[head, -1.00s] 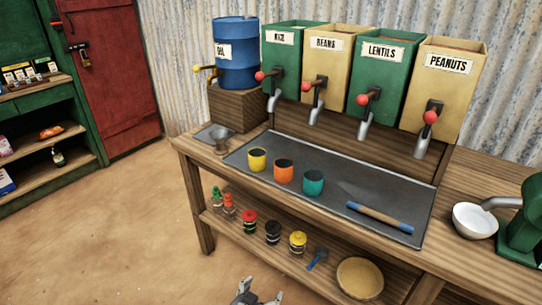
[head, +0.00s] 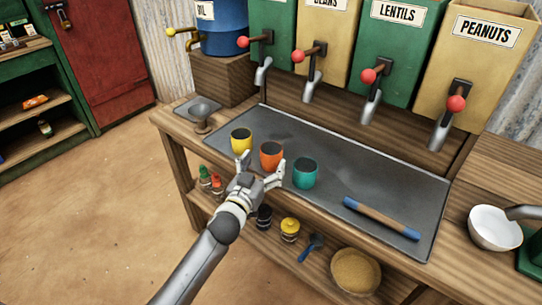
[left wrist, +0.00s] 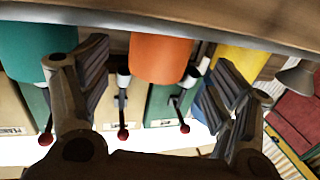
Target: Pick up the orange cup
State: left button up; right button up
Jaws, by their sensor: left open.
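The orange cup (head: 271,155) stands upright on the dark metal tray (head: 330,165), between a yellow cup (head: 241,141) on its left and a teal cup (head: 305,173) on its right. My left gripper (head: 260,169) is open and empty at the front edge of the tray, just in front of the orange cup. In the left wrist view the orange cup (left wrist: 160,58) shows between the two spread fingers, a little beyond them. The teal cup (left wrist: 38,42) and yellow cup (left wrist: 240,60) lie to either side. My right gripper is out of view.
A blue-ended rolling pin (head: 381,218) lies on the tray at the right. A white bowl (head: 495,228) stands further right. Dispensers with red-knobbed spouts (head: 370,95) line the back. A small metal funnel (head: 200,116) is at the left, and jars (head: 289,230) stand on the shelf below.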

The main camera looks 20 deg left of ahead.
aim_at(271, 151)
pick_arm(q)
jog(key=shift+w+r, duration=0.1)
jog(key=shift+w, duration=0.45)
jog(key=w, duration=0.4)
jog(key=shift+w+d, duration=0.25)
jog(key=shift+d, duration=0.1)
jog(key=shift+r, duration=0.1)
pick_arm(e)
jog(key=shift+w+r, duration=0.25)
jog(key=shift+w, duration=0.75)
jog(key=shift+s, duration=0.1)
pick_arm(q)
jog(key=c, duration=1.1)
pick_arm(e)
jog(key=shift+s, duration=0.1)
pick_arm(q)
jog(key=shift+r, duration=0.1)
